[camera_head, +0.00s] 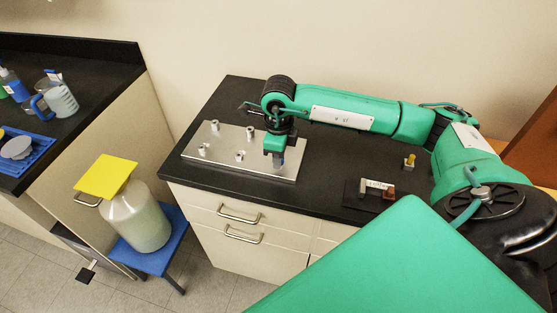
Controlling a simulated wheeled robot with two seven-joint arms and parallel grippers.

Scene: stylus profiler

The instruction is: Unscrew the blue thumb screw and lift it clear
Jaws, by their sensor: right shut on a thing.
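A silver metal plate (222,158) lies flat on the black bench top, with several small metal posts standing on it. My right arm reaches in from the right, and my right gripper (278,160) points down over the plate's right part. It is shut on the blue thumb screw, which is mostly hidden between the fingers. I cannot tell whether the screw is still seated in the plate or raised from it. My left gripper is not in view.
The black bench top (325,175) is clear just right of the plate. A small yellow-topped part (409,161) and a dark stand with a white label (374,185) are farther right. A yellow-covered jug (141,222) stands on a blue stool at left.

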